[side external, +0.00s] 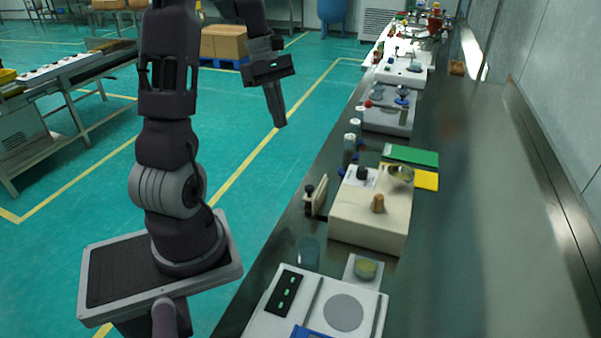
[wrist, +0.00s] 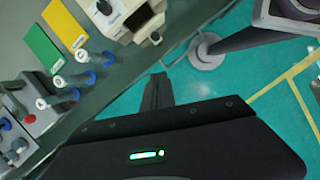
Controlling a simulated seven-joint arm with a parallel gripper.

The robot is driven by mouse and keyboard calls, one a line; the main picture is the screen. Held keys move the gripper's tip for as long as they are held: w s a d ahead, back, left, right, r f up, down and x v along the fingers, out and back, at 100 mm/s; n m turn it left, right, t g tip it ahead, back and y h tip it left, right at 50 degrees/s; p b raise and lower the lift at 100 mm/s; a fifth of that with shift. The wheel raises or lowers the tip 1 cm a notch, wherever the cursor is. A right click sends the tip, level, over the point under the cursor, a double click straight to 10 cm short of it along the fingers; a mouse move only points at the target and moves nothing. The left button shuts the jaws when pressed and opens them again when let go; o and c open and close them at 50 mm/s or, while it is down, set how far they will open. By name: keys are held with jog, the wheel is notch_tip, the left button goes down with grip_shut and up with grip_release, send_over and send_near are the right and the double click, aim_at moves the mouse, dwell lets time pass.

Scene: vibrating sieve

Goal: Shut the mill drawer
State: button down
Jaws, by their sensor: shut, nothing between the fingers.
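The mill is a cream box (side external: 365,225) on the steel counter, with a brown knob and a bowl on top. The mill drawer (side external: 317,196) shows as an upright cream front with a black knob, standing out from the box's left side, so it is open. In the wrist view, the mill (wrist: 118,10) is at the top, and the drawer front (wrist: 146,27) with its dark knob faces the counter edge. My gripper (side external: 280,122) is shut and empty, raised over the floor left of the counter and apart from the drawer. Its fingers (wrist: 158,92) also show in the wrist view.
Green (side external: 412,155) and yellow (side external: 425,180) mats lie behind the mill. A white tray unit (side external: 258,324) and a clear cup (side external: 308,252) are in front. The space between gripper and drawer looks clear.

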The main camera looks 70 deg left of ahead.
aim_at(322, 182)
jog(key=x, duration=0.4)
jog(key=d+x, duration=0.1)
jog(key=x, duration=0.4)
jog(key=d+x, duration=0.1)
jog(key=x, duration=0.4)
jog(key=shift+w+r, duration=0.35)
jog(key=shift+r, duration=0.05)
jog(key=shift+w+d, duration=0.15)
jog(key=shift+d, duration=0.2)
jog(key=w+d, duration=0.3)
jog(key=shift+w+d, duration=0.3)
jog(key=shift+w, duration=0.05)
jog(key=shift+d, duration=0.15)
